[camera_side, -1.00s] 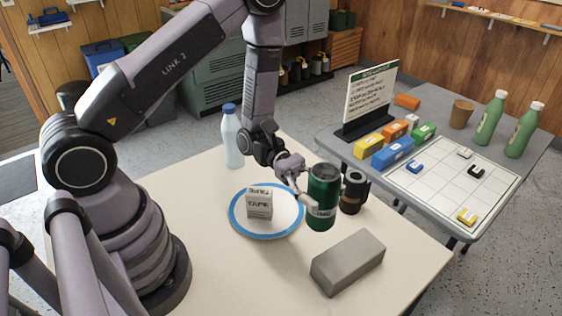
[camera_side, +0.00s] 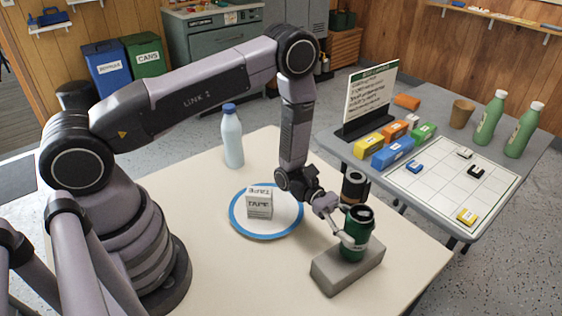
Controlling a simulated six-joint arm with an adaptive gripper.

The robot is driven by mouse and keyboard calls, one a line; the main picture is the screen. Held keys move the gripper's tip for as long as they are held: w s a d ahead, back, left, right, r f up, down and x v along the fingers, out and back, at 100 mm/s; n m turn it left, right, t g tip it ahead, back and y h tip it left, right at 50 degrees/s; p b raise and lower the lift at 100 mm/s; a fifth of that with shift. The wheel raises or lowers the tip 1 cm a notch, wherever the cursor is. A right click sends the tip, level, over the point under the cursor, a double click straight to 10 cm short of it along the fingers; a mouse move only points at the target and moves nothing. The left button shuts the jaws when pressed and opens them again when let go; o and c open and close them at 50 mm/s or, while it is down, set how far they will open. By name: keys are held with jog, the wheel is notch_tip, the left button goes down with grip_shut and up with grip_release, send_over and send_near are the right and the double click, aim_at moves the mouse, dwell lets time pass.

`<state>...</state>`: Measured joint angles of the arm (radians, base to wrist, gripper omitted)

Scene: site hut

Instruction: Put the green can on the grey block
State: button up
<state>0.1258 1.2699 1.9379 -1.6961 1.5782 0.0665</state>
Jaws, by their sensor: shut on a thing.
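The green can (camera_side: 357,232) is upright, with a dark top. My gripper (camera_side: 350,240) is shut on it from the left side. The grey block (camera_side: 340,276) lies flat near the front right of the cream table. The can is over the block's upper face, and its base appears to be at or very near that face. I cannot tell whether the two touch. The can hides part of the block's top and back.
A black can (camera_side: 355,187) stands just behind the gripper. A blue-rimmed plate (camera_side: 240,229) holds a box marked TAPE (camera_side: 260,203). A bottle with a blue cap (camera_side: 232,140) stands farther back.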

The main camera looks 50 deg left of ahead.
jog(key=shift+f, duration=0.15)
jog(key=o, duration=0.8)
